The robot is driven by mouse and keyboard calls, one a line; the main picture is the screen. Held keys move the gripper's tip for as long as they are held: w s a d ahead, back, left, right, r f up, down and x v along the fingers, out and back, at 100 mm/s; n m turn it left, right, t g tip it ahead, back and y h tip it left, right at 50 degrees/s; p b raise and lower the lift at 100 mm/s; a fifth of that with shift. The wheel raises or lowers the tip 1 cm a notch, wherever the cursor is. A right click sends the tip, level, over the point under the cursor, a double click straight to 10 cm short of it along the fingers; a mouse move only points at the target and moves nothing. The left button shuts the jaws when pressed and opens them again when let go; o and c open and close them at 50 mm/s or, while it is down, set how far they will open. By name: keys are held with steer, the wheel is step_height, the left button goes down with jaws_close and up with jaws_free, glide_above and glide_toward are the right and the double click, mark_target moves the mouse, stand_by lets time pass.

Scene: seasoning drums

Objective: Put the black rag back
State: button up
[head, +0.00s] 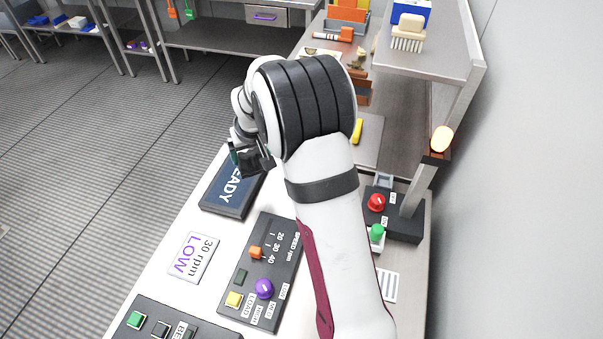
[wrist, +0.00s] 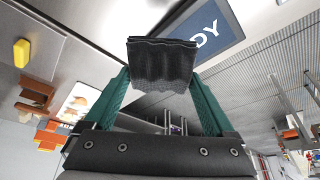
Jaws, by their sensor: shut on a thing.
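The black rag (wrist: 162,62) is a folded, wavy-edged dark cloth between the two green fingers of my gripper (wrist: 160,82) in the wrist view. My gripper is shut on it. In the head view my gripper (head: 250,160) is beside the upper edge of the dark READY display (head: 225,195), above the white bench. The rag is small and dark there and hard to separate from the gripper. How high it hangs above the bench I cannot tell.
A control panel (head: 262,275) with knobs and a "30 rpm LOW" card (head: 194,258) lie on the bench. A raised shelf (head: 440,65) holds a brush (head: 408,35).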

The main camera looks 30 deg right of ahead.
steer(key=s+d+m, duration=0.1)
steer(key=s+d, duration=0.2)
steer(key=d, duration=0.4)
steer(key=s+d+m+h, duration=0.1)
steer(key=s+d, duration=0.3)
steer(key=d, duration=0.3)
steer(key=s+d+m, duration=0.1)
steer(key=s+d, duration=0.2)
steer(key=d, duration=0.5)
steer(key=w+a+f, duration=0.4)
steer(key=w, duration=0.1)
steer(key=w+a+f, duration=0.2)
steer(key=w, duration=0.1)
steer(key=shift+w+a+f, duration=0.15)
steer(key=shift+w+a, duration=0.05)
steer(key=shift+a, duration=0.05)
steer(key=shift+w+a+f, duration=0.1)
steer(key=shift+w+f, duration=0.1)
steer(key=shift+f, duration=1.95)
steer(key=shift+f, duration=0.1)
steer(key=o, duration=1.1)
steer(key=shift+o, duration=0.2)
